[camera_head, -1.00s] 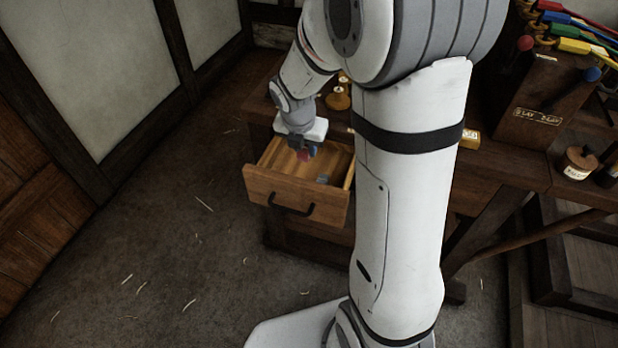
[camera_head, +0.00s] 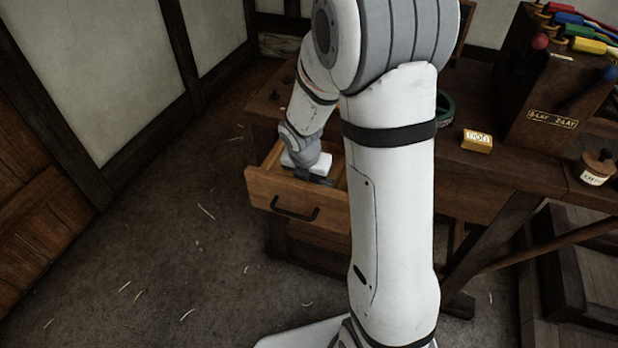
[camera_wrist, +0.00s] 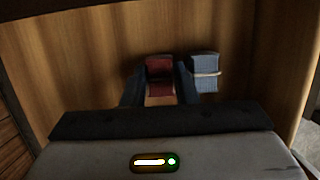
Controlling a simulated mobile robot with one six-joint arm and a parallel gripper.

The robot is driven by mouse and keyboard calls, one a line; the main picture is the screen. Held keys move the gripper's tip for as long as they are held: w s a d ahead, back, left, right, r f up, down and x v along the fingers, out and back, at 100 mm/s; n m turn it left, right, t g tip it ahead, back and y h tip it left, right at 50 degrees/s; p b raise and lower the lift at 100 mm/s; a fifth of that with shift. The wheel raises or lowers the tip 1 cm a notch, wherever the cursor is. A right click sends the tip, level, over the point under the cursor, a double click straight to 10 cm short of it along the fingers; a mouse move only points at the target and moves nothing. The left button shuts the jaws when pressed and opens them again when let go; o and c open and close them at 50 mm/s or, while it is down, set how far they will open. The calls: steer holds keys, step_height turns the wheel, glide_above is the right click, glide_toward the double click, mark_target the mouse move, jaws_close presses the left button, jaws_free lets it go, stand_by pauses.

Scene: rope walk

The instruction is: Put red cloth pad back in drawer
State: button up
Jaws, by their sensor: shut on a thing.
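The wooden drawer (camera_head: 268,192) stands pulled out from the bench in the head view. My gripper (camera_wrist: 160,90) is down inside it and shut on the red cloth pad (camera_wrist: 160,68), which shows between its two fingers in the wrist view. The drawer's wooden inside (camera_wrist: 90,55) surrounds them. In the head view my wrist hides the pad and the fingertips. Whether the pad touches the drawer bottom cannot be told.
A blue cloth bundle with a pale band (camera_wrist: 205,72) lies in the drawer just right of my right finger. The bench (camera_head: 480,175) carries a yellow block (camera_head: 477,141) and a lidded jar (camera_head: 597,168). The floor left of the drawer is open.

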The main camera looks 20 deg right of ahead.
steer(key=shift+f, duration=0.15)
steer(key=o, duration=0.6)
steer(key=shift+o, duration=0.2)
steer(key=p+v, duration=0.4)
steer(key=v, duration=0.8)
steer(key=s+r+m, duration=0.1)
steer(key=s+m, duration=0.1)
steer(key=m, duration=0.2)
steer(key=s+r+m, duration=0.2)
steer(key=s+m, duration=0.1)
steer(key=m, duration=0.2)
steer(key=s+d+r+m, duration=0.1)
steer(key=s+r+m, duration=0.1)
steer(key=m, duration=0.3)
steer(key=shift+s+d+r+g+y, duration=0.1)
steer(key=shift+s+g+y, duration=0.2)
steer(key=shift+s, duration=0.2)
steer(key=s+r+m+y, duration=0.1)
steer(key=s+r+m, duration=0.1)
steer(key=s+m, duration=0.6)
steer(key=shift+s+a+r+m, duration=0.2)
steer(key=shift+s+a+m, duration=0.15)
steer(key=shift+m, duration=3.05)
